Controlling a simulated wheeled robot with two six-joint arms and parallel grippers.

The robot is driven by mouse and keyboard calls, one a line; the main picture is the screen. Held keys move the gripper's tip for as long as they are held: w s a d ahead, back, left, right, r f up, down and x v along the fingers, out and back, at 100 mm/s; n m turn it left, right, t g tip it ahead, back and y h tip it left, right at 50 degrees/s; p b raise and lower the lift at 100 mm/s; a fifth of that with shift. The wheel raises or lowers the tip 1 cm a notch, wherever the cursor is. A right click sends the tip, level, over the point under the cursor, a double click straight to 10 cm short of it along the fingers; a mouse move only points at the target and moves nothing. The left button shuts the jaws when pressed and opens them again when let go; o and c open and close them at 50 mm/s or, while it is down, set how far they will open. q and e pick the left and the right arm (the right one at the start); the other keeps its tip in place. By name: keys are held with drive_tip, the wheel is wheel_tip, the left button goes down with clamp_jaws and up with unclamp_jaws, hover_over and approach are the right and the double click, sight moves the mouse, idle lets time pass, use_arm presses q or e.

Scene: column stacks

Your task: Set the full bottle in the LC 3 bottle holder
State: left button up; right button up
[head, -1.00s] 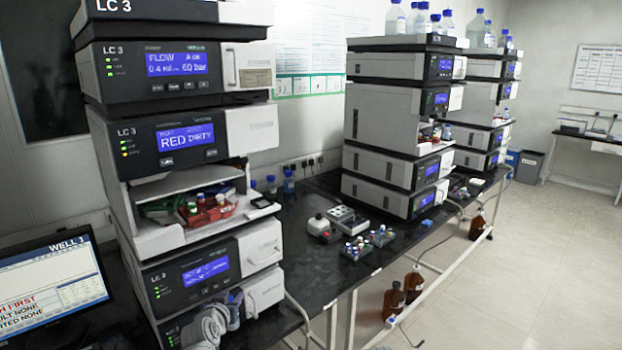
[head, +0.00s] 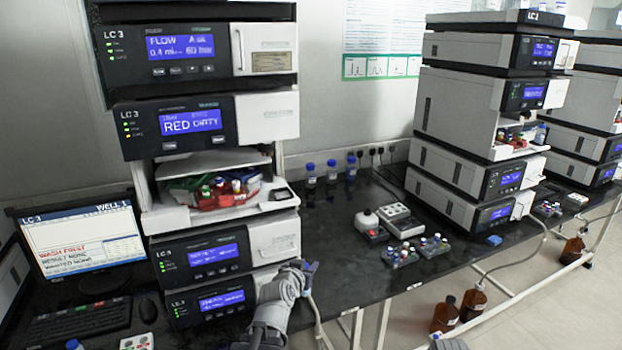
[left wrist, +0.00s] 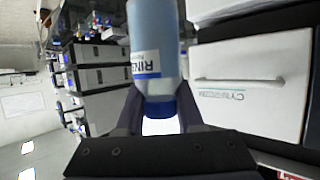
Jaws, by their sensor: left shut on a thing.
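My left gripper (head: 307,268) is in front of the lower right of the near LC 3 stack (head: 181,119) in the head view. In the left wrist view the left gripper (left wrist: 160,106) is shut on a bottle (left wrist: 153,25) near its blue cap. The bottle has a white label with blue lettering, partly readable as "RIN". It cannot be made out in the head view. The top of the near stack is cut off, and no bottle holder shows there.
A monitor (head: 85,242) and keyboard (head: 80,322) are left of the stack. Blue-capped bottles (head: 331,171), a vial rack (head: 402,253) and small devices (head: 400,220) stand on the black bench (head: 345,262). More stacks (head: 455,110) are right. Brown bottles (head: 473,303) stand on the floor.

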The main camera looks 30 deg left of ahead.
use_arm(q)
wheel_tip(320, 180, up, 25)
drive_tip(key=w+a+p, duration=0.1)
drive_tip(key=p, duration=2.3)
drive_tip(key=shift+w+a, duration=0.2)
drive_tip(key=shift+a, duration=0.05)
